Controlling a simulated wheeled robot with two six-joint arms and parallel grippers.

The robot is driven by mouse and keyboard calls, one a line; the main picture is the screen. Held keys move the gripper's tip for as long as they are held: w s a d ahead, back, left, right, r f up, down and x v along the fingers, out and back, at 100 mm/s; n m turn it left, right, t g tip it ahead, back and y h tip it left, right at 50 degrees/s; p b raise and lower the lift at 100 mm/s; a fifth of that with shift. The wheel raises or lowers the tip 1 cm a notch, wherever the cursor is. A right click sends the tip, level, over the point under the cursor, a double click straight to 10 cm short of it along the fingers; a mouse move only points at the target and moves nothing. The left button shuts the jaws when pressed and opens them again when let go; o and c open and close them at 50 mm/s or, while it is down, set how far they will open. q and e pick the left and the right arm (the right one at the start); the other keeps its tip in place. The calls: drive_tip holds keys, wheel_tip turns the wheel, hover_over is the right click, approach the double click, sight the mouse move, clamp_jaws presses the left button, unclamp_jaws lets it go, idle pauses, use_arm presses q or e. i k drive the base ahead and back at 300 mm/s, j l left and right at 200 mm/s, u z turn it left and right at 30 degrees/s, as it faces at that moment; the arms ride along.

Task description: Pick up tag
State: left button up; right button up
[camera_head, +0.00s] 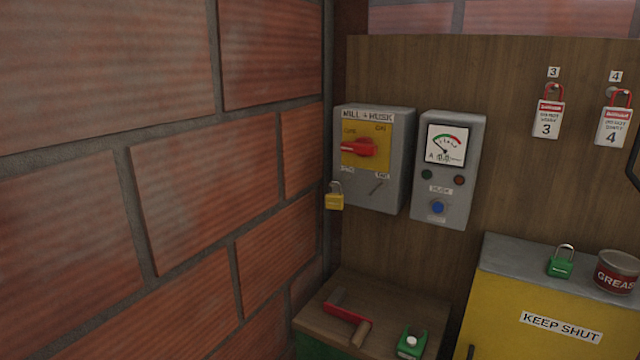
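Two tags hang on the wooden board at the upper right. The tag marked 3 (547,120) is white with a red band and hangs by a red loop from a peg under a small label 3 (553,72). The tag marked 4 (612,127) looks alike and hangs from a round peg under a label 4 (616,76), slightly tilted. Neither of my grippers shows in the head view.
A grey switch box (402,160) with a red handle, a yellow padlock (335,197), and a meter box (466,190) are on the board. Brick wall fills the left.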

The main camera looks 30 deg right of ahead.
sight(549, 114)
drive_tip(key=z, duration=2.1)
